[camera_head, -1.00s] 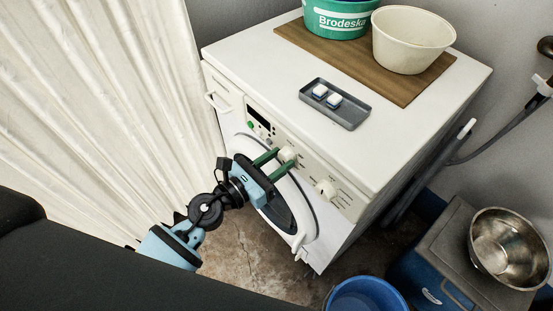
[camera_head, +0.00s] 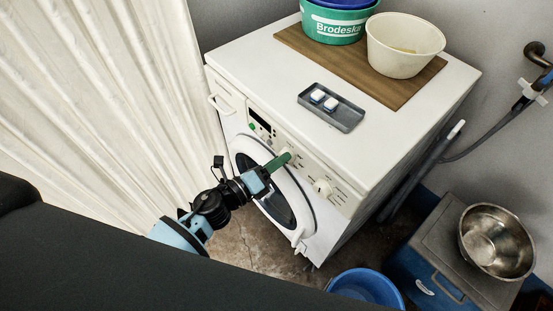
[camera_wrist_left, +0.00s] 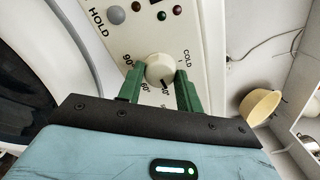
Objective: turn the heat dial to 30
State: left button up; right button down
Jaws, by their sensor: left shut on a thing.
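The heat dial (camera_head: 287,154) is a cream knob on the front panel of the white washing machine (camera_head: 240,62). It also shows in the left wrist view (camera_wrist_left: 160,66), ringed by printed marks, with COLD at its upper right and 90 at its left. A dark mark shows at the dial's lower edge; the small number beside it is too small to read surely. My left gripper (camera_head: 281,160) has its green fingers on either side of the dial, shut on it, as the left wrist view (camera_wrist_left: 160,84) shows. My right gripper is not in view.
A second cream knob (camera_head: 323,187) sits right of the dial. The round door (camera_head: 291,219) is below the panel. A grey tray (camera_head: 345,118), a cream bowl (camera_head: 405,48) and a green tub (camera_head: 334,27) stand on top. A blue basin (camera_head: 367,287) is on the floor.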

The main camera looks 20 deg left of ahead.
pick_arm(q)
jog(key=shift+n+p, duration=1)
jog(key=shift+n, duration=2.2)
jog(key=shift+f, duration=0.1)
jog(key=o, duration=1)
jog(key=v, duration=0.8)
